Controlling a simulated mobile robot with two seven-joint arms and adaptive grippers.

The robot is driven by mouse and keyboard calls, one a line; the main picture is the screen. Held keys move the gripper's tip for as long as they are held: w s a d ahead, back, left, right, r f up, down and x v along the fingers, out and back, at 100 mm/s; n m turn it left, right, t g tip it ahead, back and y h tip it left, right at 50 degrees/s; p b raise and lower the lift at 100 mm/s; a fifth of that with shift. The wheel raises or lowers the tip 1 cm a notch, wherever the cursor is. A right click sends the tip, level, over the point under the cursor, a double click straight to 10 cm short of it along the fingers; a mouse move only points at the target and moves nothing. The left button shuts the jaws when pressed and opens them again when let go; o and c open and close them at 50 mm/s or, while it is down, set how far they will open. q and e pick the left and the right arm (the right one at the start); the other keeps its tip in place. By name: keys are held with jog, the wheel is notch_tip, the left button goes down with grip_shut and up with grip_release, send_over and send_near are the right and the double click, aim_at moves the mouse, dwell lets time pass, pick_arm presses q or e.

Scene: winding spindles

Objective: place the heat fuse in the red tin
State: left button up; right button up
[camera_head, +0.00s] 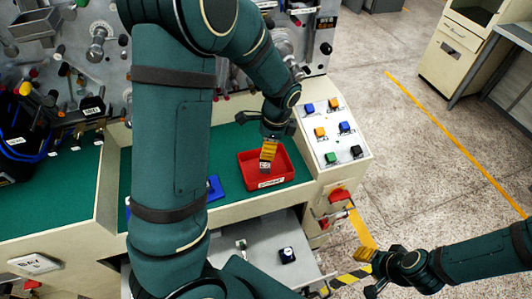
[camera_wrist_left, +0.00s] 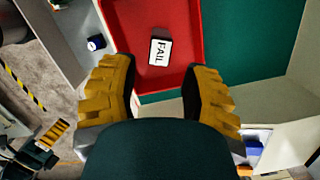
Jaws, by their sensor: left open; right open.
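The red tin (camera_head: 284,172) stands on the green bench top in the head view, and its red floor (camera_wrist_left: 178,15) fills the upper middle of the left wrist view. My right gripper (camera_head: 370,270) is open and empty at the lower right, away from the bench.
A sloped button panel (camera_head: 335,130) stands right of the tin, with a red knob (camera_head: 339,195) below it. A blue item (camera_head: 215,187) is partly hidden by my left arm. A grey open shelf (camera_head: 262,240) holds a small dark round part (camera_head: 287,255).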

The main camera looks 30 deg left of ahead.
pick_arm(q)
notch_tip(320, 180, up, 6)
jog(key=shift+w+d+r, duration=0.2)
jog(key=shift+d, duration=0.2)
pick_arm(e)
jog(key=shift+r, duration=0.3)
